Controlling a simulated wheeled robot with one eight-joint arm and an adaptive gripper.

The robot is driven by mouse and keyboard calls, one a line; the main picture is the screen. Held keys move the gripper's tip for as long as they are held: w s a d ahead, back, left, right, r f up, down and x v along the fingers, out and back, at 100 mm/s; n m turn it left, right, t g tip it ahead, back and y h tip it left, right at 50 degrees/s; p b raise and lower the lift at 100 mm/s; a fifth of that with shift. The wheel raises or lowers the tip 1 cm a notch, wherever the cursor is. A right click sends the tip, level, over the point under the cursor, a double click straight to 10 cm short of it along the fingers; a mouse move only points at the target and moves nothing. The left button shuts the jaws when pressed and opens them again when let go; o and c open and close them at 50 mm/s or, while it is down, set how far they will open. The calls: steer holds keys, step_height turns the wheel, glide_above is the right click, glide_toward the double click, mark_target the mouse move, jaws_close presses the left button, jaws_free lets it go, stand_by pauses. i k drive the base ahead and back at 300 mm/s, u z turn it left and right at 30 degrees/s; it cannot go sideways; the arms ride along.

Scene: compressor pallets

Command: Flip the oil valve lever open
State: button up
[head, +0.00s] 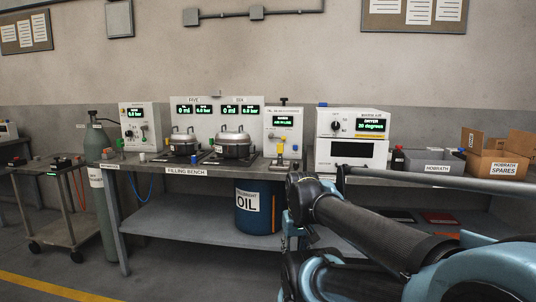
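On the bench stands a white unit (283,127) with a small green-lit display and a yellow part (280,149) low on its front. A blue drum labelled OIL (258,207) stands below the bench. The oil valve lever cannot be made out for sure at this size; I cannot tell whether the yellow part is it, or how it is set. My arm reaches in from the lower right, its dark joint in front of the bench's front edge. My gripper cannot be made out in this view.
The filling bench (200,172) carries two metal pots (233,143) (183,141), display panels and a white dryer (351,139). A grey gas cylinder (101,190) and a trolley (50,178) stand left. A cardboard spares box (497,165) sits right. Floor at lower left is clear.

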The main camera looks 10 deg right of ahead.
mark_target(270, 135)
steer(key=u, duration=0.05)
steer(key=k, duration=1)
steer(key=z, duration=0.45)
steer(key=i, duration=1.5)
steer(key=u, duration=0.45)
